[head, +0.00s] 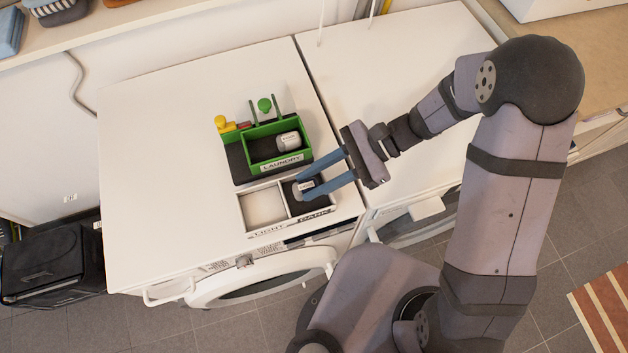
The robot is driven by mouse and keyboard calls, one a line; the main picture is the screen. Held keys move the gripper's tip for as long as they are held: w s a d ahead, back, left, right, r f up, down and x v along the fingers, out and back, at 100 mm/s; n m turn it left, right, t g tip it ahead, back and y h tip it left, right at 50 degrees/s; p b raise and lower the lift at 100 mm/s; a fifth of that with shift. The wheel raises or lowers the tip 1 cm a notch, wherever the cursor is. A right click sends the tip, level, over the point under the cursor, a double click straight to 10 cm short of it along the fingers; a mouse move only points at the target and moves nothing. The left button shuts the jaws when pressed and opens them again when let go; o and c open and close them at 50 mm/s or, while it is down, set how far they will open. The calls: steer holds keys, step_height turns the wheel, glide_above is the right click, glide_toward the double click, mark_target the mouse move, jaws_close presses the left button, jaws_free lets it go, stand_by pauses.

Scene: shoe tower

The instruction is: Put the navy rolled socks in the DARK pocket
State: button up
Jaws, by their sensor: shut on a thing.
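My gripper (303,187) points left, and its two blue fingers are shut on a small roll with a pale labelled face, which I take to be the navy rolled socks (306,185). The fingers cover much of the roll, and its navy colour is hard to make out. The roll is over or inside the DARK pocket (326,209), the right, dark-lined one of two in a white tray. I cannot tell whether it touches the pocket floor. The LIGHT pocket (263,207), to the left, is pale and empty.
A green LAUNDRY caddy (281,163) stands right behind the tray, with a pale roll (288,141) inside. Yellow and green knobbed items (264,105) are at its back. The white machine top (170,140) is clear to the left.

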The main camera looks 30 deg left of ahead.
steer(key=shift+f, duration=0.85)
steer(key=shift+f, duration=0.15)
steer(key=o, duration=1)
steer(key=shift+r, duration=0.2)
steer(key=b+v, duration=0.2)
steer(key=v, duration=1)
steer(key=shift+b, duration=0.3)
steer(key=shift+d+f, duration=0.1)
steer(key=shift+d, duration=0.05)
